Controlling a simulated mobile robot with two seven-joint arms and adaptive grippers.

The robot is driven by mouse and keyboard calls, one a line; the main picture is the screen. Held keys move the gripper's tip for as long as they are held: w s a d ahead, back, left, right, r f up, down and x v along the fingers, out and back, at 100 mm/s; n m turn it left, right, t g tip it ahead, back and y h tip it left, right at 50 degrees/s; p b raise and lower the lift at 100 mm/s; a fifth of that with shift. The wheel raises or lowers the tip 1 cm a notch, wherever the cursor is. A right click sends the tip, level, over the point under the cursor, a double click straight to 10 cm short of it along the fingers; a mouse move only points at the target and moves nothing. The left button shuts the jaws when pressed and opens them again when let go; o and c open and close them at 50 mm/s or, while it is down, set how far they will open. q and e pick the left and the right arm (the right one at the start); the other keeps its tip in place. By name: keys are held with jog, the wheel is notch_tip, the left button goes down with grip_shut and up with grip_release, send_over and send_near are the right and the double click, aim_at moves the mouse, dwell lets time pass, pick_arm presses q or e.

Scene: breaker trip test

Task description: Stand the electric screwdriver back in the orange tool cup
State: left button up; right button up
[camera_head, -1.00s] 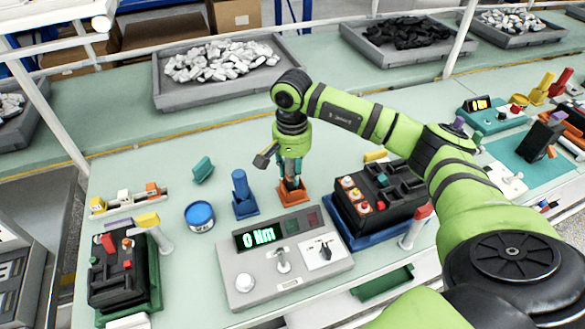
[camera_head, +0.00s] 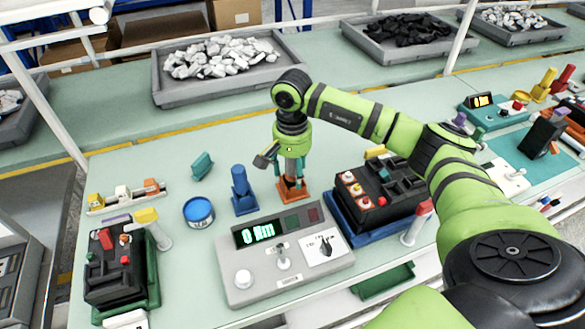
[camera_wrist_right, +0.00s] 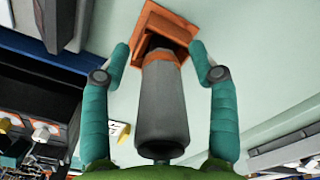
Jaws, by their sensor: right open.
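The electric screwdriver (camera_wrist_right: 163,105) has a grey body with an orange band. It stands in the orange tool cup (camera_wrist_right: 150,18), its grey end facing the right wrist camera. Its tip is hidden inside the cup. In the head view the orange cup (camera_head: 293,195) is on the green table behind the grey torque tester (camera_head: 287,268). My right gripper (camera_wrist_right: 162,62) is open, with one teal finger on each side of the screwdriver and visible gaps between them. In the head view this gripper (camera_head: 290,172) is right above the cup. My left gripper is not in view.
A blue cup (camera_head: 241,192) stands just left of the orange one, with a blue tin (camera_head: 199,212) farther left. A black breaker in a blue tray (camera_head: 375,235) is close on the right. Another black breaker (camera_head: 118,265) is at front left. The table behind the cups is mostly clear.

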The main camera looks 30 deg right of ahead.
jog(key=shift+r, duration=0.1)
notch_tip(320, 180, up, 12)
dwell(0.4)
jog(key=shift+o, duration=0.4)
jog(key=o, duration=0.7)
jog(key=shift+o, duration=0.2)
notch_tip(320, 180, up, 9)
jog(key=p, duration=0.6)
jog(key=shift+p, duration=0.4)
